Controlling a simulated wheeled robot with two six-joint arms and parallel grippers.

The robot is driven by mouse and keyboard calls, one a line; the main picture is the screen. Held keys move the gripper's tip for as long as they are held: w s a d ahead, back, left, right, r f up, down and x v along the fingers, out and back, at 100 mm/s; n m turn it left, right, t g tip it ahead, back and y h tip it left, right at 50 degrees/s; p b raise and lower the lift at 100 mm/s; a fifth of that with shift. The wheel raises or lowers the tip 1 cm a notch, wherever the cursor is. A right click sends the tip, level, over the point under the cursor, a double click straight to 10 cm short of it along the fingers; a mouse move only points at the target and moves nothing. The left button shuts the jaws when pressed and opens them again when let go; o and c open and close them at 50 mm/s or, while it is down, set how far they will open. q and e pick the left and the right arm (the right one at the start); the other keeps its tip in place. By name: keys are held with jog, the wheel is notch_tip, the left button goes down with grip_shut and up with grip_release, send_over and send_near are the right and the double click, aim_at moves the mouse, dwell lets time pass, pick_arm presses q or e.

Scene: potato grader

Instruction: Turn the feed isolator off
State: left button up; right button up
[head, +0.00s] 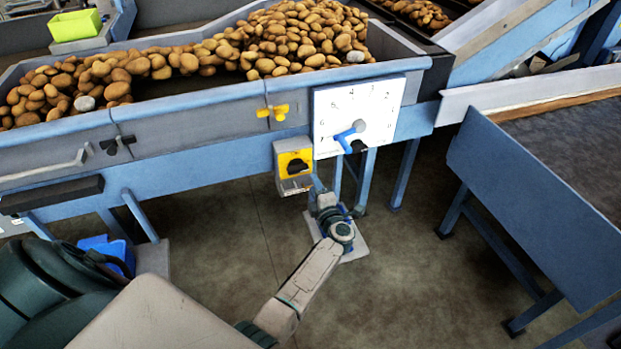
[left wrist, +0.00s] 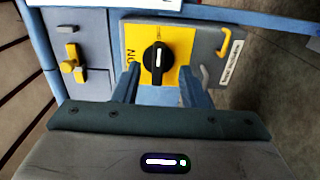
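The feed isolator is a grey box with a yellow face (head: 293,162) below the grader's front rail. It also shows large in the left wrist view (left wrist: 183,45). Its round black knob (left wrist: 158,60) has a white line running up and down in the picture. Lettering like ON sits sideways left of the knob; other marks are too small to read. My left gripper (left wrist: 160,72) is open, its two blue fingers apart on either side of the knob's lower part. I cannot tell whether they touch it. In the head view it (head: 316,186) is just right of and below the box. My right gripper is not in view.
A white dial plate (head: 385,105) with a blue pointer hangs right of the isolator. A yellow handle (head: 272,112) is above it on the trough wall. Potatoes (head: 290,40) fill the trough. A blue-sided table (head: 530,190) stands right; the floor between is open.

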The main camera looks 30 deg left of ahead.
pick_arm(q)
jog(key=v, duration=0.4)
dwell(0.4)
jog(key=s+d+f+m+h, duration=0.2)
jog(key=s+f+m+h, duration=0.2)
jog(key=s+f+m, duration=0.5)
jog(key=s+d+f+m+h, duration=0.2)
jog(key=s+f+m+h, duration=0.25)
jog(key=f, duration=0.85)
jog(key=s+d+f+m+h, duration=0.2)
jog(key=s+f+m+h, duration=0.2)
jog(key=s+f+m, duration=0.5)
jog(key=s+a+f+m+g, duration=0.1)
jog(key=s+f, duration=0.4)
jog(key=s, duration=0.5)
jog(key=s+a+f+m+g, duration=0.2)
jog(key=s+f+g, duration=0.4)
jog(key=s, duration=0.5)
jog(key=s+a+f+m+g, duration=0.2)
jog(key=s+f, duration=0.3)
jog(key=s, duration=0.6)
jog(key=shift+f+m+g, duration=0.2)
jog(key=shift+m+g, duration=0.15)
jog(key=shift+g, duration=0.35)
